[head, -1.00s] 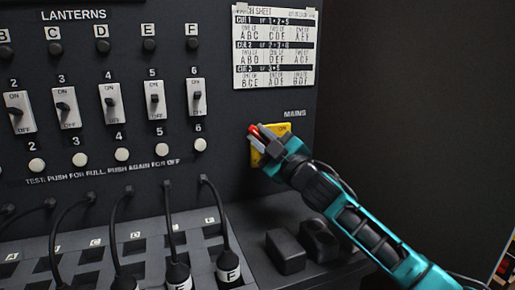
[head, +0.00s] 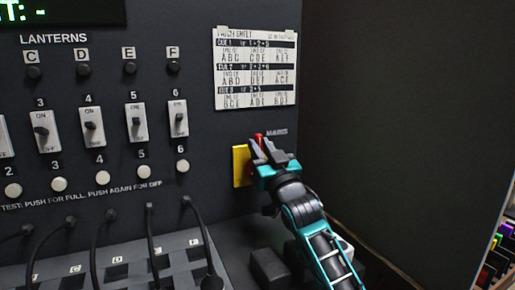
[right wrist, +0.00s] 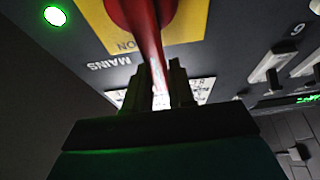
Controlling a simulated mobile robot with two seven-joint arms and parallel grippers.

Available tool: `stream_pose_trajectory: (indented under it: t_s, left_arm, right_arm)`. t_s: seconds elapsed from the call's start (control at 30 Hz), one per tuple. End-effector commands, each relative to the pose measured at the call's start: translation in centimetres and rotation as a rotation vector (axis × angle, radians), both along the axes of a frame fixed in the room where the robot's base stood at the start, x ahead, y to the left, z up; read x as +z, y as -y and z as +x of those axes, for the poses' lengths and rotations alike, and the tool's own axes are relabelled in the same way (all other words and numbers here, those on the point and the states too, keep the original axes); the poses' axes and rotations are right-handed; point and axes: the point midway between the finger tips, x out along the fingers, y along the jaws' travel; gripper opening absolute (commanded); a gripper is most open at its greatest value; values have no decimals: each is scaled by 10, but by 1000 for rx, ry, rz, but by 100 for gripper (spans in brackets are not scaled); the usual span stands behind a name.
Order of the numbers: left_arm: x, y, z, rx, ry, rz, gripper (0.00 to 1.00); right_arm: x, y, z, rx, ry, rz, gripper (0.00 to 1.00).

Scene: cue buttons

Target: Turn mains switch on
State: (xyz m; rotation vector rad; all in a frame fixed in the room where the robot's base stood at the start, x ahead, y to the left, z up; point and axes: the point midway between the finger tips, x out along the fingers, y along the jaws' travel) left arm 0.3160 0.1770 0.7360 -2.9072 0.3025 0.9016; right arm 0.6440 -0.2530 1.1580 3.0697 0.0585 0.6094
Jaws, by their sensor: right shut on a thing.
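The mains switch has a yellow plate (head: 241,166) on the dark panel, below the MAINS label, and a red lever (head: 258,138). My right gripper (head: 262,150) is in front of the plate and covers much of it. In the right wrist view the red lever (right wrist: 150,45) runs from the yellow plate (right wrist: 188,22) down between the two fingers of my right gripper (right wrist: 160,90), which is shut on it. That view is turned over, with the ON mark beside the lever. A round green light (right wrist: 55,16) glows near the plate. My left gripper is not in view.
Numbered lantern switches (head: 136,122) and round white buttons (head: 142,172) fill the panel to the left. A paper patch sheet (head: 256,68) hangs above the mains switch. Cables (head: 198,225) rise from the sloped desk. A dark block (head: 268,268) sits below my gripper.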

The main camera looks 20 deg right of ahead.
Motion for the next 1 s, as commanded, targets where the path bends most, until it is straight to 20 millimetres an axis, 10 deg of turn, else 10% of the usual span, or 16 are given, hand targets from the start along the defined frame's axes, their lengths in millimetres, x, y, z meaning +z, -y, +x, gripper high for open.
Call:
stream_pose_trajectory:
  t_s: [0.57, 0.6, 1.0]
  left_arm:
    - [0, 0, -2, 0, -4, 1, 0]
    - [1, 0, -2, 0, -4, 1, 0]
    - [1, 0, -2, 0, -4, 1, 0]
  right_arm:
    - [2, 3, 0, -2, 4, 35, 0]
    - [2, 3, 0, -2, 4, 35, 24]
    - [1, 2, 0, -1, 1, 34, 45]
